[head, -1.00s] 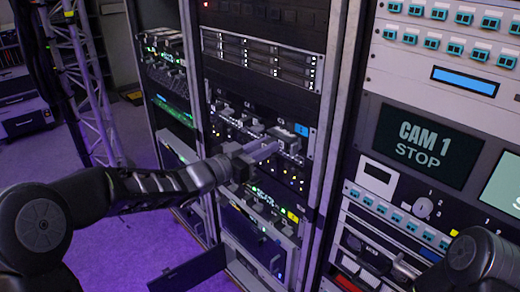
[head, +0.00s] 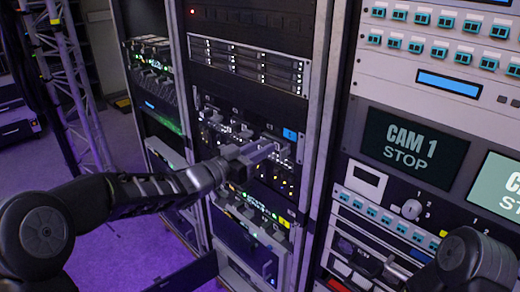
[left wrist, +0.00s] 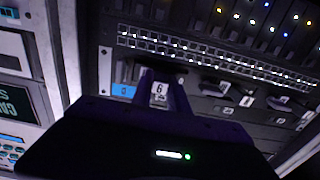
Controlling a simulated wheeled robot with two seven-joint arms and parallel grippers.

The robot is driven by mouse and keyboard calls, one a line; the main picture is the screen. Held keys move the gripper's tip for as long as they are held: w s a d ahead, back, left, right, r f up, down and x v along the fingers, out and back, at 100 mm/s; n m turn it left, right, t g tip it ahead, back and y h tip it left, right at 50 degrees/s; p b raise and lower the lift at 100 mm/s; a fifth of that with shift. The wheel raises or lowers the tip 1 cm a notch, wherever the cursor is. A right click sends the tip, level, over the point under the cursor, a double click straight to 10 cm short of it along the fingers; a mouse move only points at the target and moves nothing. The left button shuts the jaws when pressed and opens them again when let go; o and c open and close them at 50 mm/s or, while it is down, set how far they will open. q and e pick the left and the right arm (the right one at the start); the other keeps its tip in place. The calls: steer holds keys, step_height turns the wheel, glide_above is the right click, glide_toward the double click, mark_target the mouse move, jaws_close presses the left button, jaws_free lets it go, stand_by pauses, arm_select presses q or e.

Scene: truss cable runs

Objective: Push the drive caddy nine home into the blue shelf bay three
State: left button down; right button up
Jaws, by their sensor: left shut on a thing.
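My left gripper (head: 264,151) reaches to the middle rack and is shut on a drive caddy at the right end of a shelf row. In the left wrist view the fingers (left wrist: 160,85) close around the caddy's pale label (left wrist: 159,92), whose digit reads as 6 in this seemingly upside-down view, so a 9. The blue shelf tag (head: 290,134) is just right of the caddy; it also shows in the left wrist view (left wrist: 123,90). The fingers hide most of the caddy, and I cannot tell how deep it sits. My right arm shows at lower right; its jaws are not clear.
Other caddies (left wrist: 226,86) with dark handles stand in the same row. A server unit (head: 250,65) is above. The rack's upright post (head: 318,130) is close on the right, before the CAM 1 screen panel (head: 412,145). A truss (head: 70,80) stands far left over purple floor.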

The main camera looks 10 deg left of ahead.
arm_select(q)
steer(key=shift+w+d+r, duration=0.1)
steer(key=shift+w+d, duration=0.2)
steer(key=c, duration=1.3)
jaws_free()
steer(key=shift+o, duration=0.5)
steer(key=b+v, duration=0.1)
steer(key=v, duration=0.6)
steer(key=shift+s+a, duration=0.25)
